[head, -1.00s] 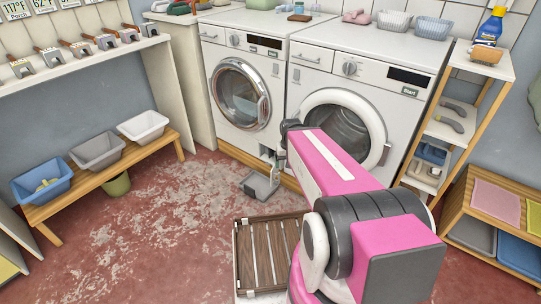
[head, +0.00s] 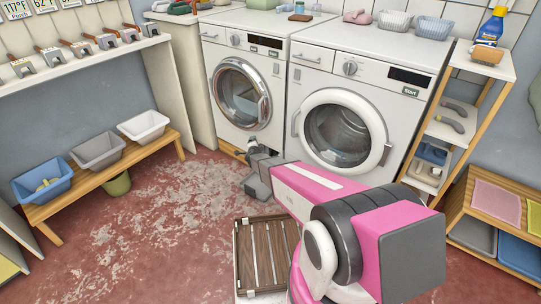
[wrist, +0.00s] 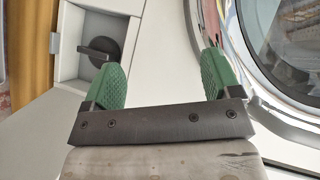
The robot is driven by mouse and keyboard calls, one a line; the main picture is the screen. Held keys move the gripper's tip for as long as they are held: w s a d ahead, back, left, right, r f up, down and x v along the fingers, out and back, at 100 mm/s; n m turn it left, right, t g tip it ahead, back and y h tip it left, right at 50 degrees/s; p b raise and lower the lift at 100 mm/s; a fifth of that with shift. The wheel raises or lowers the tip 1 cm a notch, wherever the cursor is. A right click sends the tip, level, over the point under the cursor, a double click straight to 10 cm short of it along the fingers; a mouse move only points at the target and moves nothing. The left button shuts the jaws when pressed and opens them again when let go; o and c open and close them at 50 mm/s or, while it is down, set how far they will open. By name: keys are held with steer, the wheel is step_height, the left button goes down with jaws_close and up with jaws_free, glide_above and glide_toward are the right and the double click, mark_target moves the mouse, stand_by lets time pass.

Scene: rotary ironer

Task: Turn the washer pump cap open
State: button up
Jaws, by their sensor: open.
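The pump cap (wrist: 100,50) is a dark round knob with a raised grip bar, set in a white recess (wrist: 72,42) in the washer's lower front. It sits at upper left in the wrist view, and the left finger covers part of the area beside it. My gripper (wrist: 165,70) has two green ridged fingers, spread wide with nothing between them. The cap lies beyond and left of the left finger, not between the fingers. The left washer (head: 240,90) has its round door closed. In the head view my arm hides the recess and cap.
The washer's round door (wrist: 290,50) is close to the right finger. A second machine (head: 345,125) stands on the right. A bench with tubs (head: 98,150) is at left; open floor lies between.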

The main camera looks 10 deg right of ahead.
step_height(320, 180, down, 7)
steer(key=w+m+h, duration=0.3)
steer(key=m+h, duration=0.1)
steer(key=m, duration=0.1)
steer(key=m+g+h, duration=0.2)
steer(key=m+h, duration=0.4)
glide_toward(271, 154)
steer(key=x, duration=1)
steer(key=shift+w+a+f, duration=0.1)
steer(key=shift+w+f, duration=0.05)
steer(key=shift+w, duration=0.2)
steer(key=c, duration=0.6)
